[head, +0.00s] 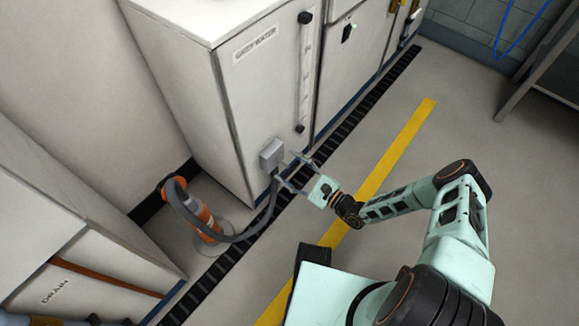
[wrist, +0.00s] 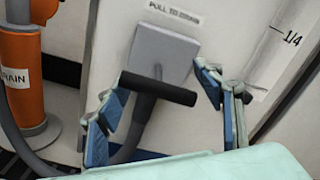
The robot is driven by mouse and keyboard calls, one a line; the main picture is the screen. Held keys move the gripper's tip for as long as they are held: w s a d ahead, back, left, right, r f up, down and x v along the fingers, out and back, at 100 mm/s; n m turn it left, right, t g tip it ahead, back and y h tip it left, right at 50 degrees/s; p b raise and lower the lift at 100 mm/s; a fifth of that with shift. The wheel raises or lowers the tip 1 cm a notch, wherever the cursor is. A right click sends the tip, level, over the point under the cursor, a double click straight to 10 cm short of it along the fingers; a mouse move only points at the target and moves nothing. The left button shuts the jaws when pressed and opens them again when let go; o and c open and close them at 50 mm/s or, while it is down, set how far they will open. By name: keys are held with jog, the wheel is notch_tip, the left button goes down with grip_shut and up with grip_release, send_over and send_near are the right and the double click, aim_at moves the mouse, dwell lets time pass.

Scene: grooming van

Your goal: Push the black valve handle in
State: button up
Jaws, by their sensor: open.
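The black valve handle (wrist: 158,89) is a horizontal bar on a grey valve box (wrist: 163,52), under a label reading "PULL TO DRAIN". In the head view the grey valve box (head: 271,154) is low on the front of the white "GREY WATER" cabinet (head: 225,90); the handle is hard to make out there. My gripper (wrist: 165,110) is open, its blue-padded fingers spread to the left and right of the handle. It also shows in the head view (head: 290,170), reaching toward the box. I cannot tell whether the fingers touch the handle.
A grey hose (head: 258,225) runs from below the box to an orange drain pipe (head: 205,222) at the left. A slotted floor drain (head: 235,262) runs along the cabinet. A yellow floor stripe (head: 395,150) lies under my arm.

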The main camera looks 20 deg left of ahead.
jog(key=v, duration=0.7)
jog(key=shift+d, duration=0.25)
jog(key=shift+s, duration=0.1)
